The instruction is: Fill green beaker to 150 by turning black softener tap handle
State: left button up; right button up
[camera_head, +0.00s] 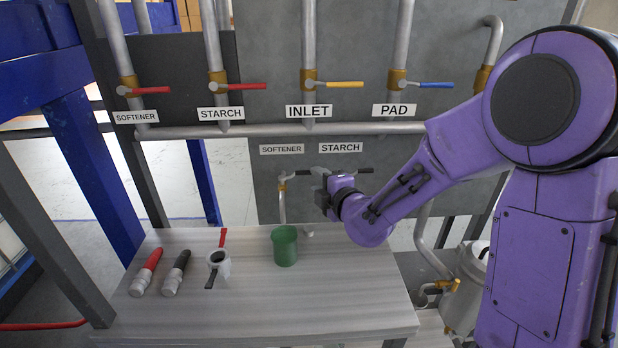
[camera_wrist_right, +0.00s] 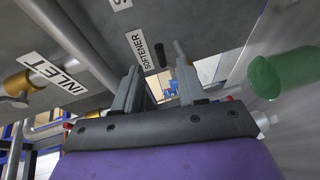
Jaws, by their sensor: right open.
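The green beaker (camera_head: 284,247) stands upright on the table, below the lower softener spout; its contents cannot be made out. It also shows at the right of the right wrist view (camera_wrist_right: 285,73). The lower softener tap (camera_head: 283,179) is under the small SOFTENER label, with a short black handle (camera_head: 302,173) pointing right. My right gripper (camera_head: 322,191) is just right of that handle, facing left. In the right wrist view its two fingers (camera_wrist_right: 158,90) are apart with nothing clearly between them. A black piece (camera_wrist_right: 161,56), likely the handle, lies beyond the fingertips. My left gripper is not in view.
The table (camera_head: 340,300) also holds a red-capped bottle (camera_head: 148,270), a black-capped bottle (camera_head: 177,272) and a white cup-like piece (camera_head: 218,264). Upper taps have red, yellow and blue handles. A pipe (camera_head: 270,130) crosses the panel above. The table's front right is clear.

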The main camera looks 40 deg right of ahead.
aim_at(307, 174)
jog(key=shift+b+x, duration=0.75)
jog(key=shift+x, duration=3.9)
jog(key=shift+a+f, duration=0.1)
grip_shut()
jog(key=shift+s, duration=0.1)
